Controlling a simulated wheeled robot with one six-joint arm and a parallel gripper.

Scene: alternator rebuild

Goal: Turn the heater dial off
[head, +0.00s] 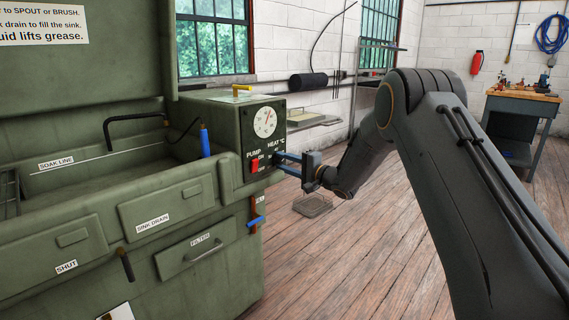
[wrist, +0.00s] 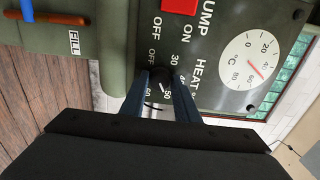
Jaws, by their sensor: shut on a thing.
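The black heater dial (wrist: 157,74) sits on the green control panel (head: 249,143), under the HEAT °C label. In the wrist view, OFF and numbers from 30 to 60 ring it. A small white mark on it appears to lie near 50. My gripper (head: 278,157) reaches the panel from the right. Its blue fingers (wrist: 160,82) are shut on the dial, one on each side. In the head view the fingers largely hide the dial.
A red pump switch (head: 255,166) is left of the dial, close to the fingers. A round gauge (head: 265,122) with a red needle is above. A blue-handled valve (head: 256,222) sticks out below. The wooden floor (head: 330,260) to the right is mostly clear.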

